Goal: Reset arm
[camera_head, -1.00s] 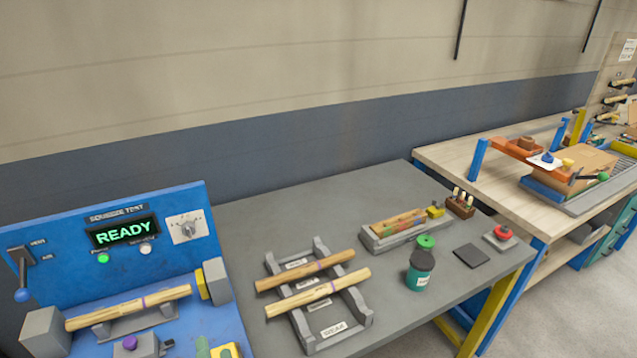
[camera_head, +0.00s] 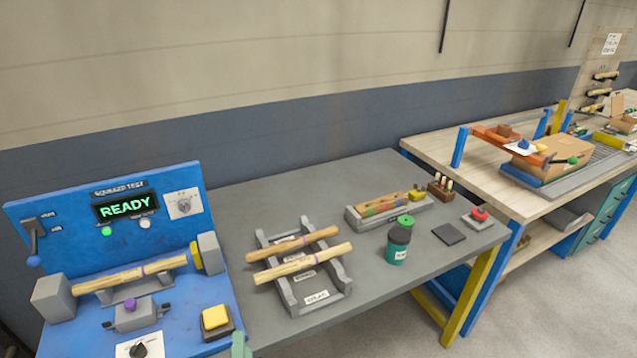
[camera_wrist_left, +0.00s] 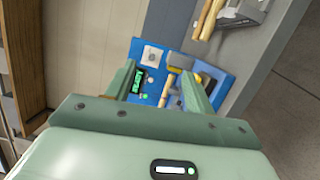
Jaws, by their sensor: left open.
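My left gripper (camera_head: 240,346) shows only as a small pale green tip at the bottom edge of the head view, in front of the squeeze test machine. In the left wrist view, its two green fingers (camera_wrist_left: 158,74) stand apart with nothing held between them. Beyond them is the blue squeeze test machine (camera_head: 75,220), which also shows in the wrist view (camera_wrist_left: 152,54). A turned wood piece (camera_head: 130,274) lies across the machine between its grey end blocks. The machine's display reads READY. My right gripper is not in view.
A grey rack (camera_head: 335,279) holds two wood pieces on the grey table (camera_head: 235,205). A green jar (camera_head: 397,246), a tray of striped wood (camera_head: 354,223), a dark pad (camera_head: 448,234) and a red button (camera_head: 480,213) stand to its right. A wooden bench (camera_head: 455,177) is farther right.

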